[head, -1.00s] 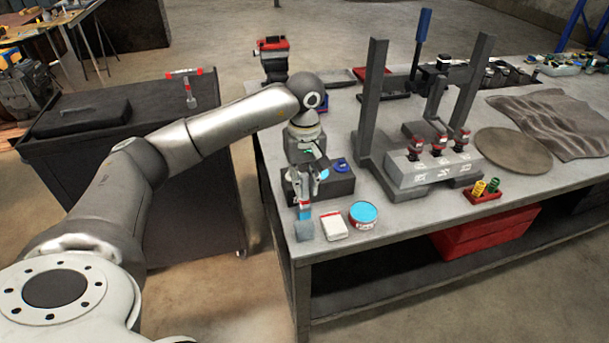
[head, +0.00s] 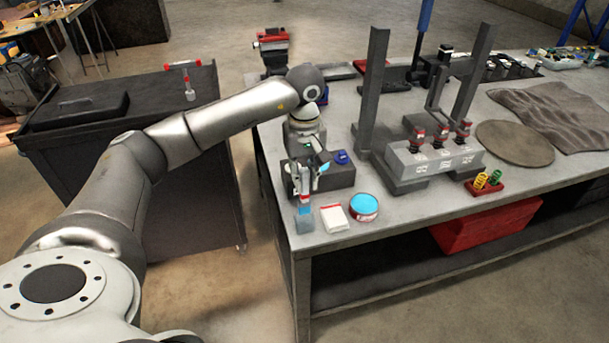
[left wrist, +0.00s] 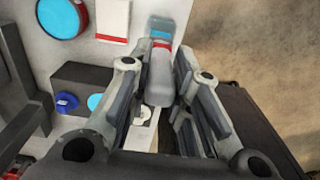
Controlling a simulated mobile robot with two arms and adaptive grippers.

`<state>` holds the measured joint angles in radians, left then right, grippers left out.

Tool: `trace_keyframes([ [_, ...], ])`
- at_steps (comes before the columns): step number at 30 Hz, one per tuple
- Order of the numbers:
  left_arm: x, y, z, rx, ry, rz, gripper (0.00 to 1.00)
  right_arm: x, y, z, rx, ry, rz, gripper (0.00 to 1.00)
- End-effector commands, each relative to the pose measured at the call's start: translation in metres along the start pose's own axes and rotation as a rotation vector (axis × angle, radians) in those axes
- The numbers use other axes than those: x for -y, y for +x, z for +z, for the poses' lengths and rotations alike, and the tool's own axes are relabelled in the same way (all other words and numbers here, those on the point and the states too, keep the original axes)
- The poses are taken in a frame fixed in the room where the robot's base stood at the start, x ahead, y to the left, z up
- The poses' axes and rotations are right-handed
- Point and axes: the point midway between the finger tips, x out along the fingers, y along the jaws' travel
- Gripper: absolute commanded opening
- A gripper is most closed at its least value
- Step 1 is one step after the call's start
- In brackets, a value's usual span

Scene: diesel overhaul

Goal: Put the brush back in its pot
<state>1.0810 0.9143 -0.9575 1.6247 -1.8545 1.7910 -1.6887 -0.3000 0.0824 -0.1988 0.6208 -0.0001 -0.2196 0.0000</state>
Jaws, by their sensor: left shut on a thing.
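My left gripper (head: 302,186) is shut on the brush (left wrist: 158,78), around its grey handle, near the front left corner of the workbench. The brush hangs downward; a red band and a blue part show below the handle. A small grey-blue pot (head: 305,224) stands on the bench under the brush, and it also shows in the left wrist view (left wrist: 163,22). The brush's lower end lines up with the pot and overlaps it in both views. I cannot tell how deep the tip is inside. My right gripper is not in view.
A white box with a red stripe (head: 334,219) and a blue-topped tin (head: 364,207) stand just right of the pot. A dark box (head: 337,178) with blue parts is behind. A grey stand (head: 432,160) is further right. The bench's front edge is close.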

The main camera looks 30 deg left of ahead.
Motion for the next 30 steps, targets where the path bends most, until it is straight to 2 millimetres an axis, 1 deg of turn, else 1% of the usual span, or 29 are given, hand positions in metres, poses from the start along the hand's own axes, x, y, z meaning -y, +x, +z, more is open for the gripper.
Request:
trace_keyframes([
  [17,0.000,0.021,0.000,0.000,0.000,0.000,0.00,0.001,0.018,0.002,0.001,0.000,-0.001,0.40],
  [30,0.000,0.039,0.000,0.000,0.000,0.000,0.00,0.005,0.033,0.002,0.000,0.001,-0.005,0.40],
])
